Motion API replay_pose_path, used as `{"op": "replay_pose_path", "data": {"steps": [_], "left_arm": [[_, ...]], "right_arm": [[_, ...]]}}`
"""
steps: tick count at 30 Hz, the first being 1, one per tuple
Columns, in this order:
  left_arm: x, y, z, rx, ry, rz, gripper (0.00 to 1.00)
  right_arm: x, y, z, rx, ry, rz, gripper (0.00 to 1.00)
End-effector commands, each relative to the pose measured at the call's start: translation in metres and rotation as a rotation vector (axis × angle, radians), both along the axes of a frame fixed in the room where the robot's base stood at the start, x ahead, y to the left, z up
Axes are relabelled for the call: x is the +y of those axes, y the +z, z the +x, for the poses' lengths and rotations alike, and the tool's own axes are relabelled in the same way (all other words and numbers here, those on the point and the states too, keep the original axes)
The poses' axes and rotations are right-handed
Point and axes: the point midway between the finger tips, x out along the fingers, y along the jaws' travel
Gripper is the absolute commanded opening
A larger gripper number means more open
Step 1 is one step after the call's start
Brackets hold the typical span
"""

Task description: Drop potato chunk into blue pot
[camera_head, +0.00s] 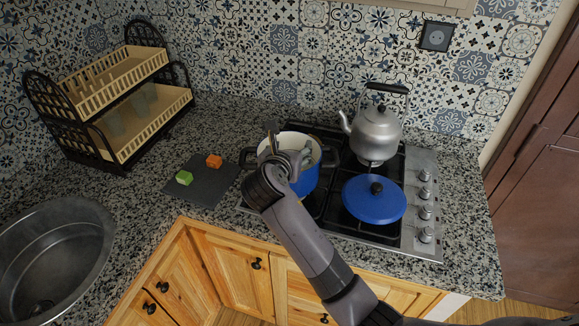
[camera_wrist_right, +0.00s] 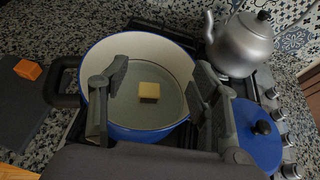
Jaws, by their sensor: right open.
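The blue pot (camera_head: 309,182) with a cream inside stands uncovered on the stove. In the right wrist view the pot (camera_wrist_right: 141,44) shows its open top and inside. My right gripper (camera_head: 287,150) is over the pot, its fingers spread apart. A small yellow potato chunk (camera_wrist_right: 149,90) shows inside the pot's rim, between the open fingers in the picture and apart from both. I cannot tell whether it rests on the pot's bottom. In the head view the chunk is hidden. My left gripper is not in view.
The blue lid (camera_head: 385,207) lies on the stove right of the pot, with a silver kettle (camera_head: 374,132) behind it. An orange chunk (camera_head: 214,161) and a green chunk (camera_head: 184,178) sit on a dark board (camera_head: 208,190). A dish rack (camera_head: 150,121) and sink (camera_head: 90,220) are left.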

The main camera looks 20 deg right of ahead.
Motion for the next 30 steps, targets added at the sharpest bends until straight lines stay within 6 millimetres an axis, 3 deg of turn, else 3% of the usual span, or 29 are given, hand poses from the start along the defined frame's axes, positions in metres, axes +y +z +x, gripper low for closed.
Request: {"op": "replay_pose_path", "data": {"steps": [3,9,23,26,30], "left_arm": [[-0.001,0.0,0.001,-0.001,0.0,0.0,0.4],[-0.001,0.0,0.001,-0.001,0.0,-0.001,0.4],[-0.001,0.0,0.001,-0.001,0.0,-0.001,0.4],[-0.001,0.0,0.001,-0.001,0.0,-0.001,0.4],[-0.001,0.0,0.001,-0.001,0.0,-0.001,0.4]], "right_arm": [[0.01,0.009,-0.019,-0.001,0.001,0.001,0.57],[0.018,0.016,-0.035,0.0,0.0,0.0,0.57],[0.019,0.016,-0.038,0.001,-0.003,0.006,0.57],[0.016,0.003,-0.045,0.002,-0.027,0.077,0.57],[0.004,-0.04,-0.073,-0.006,-0.14,0.349,0.57]]}}
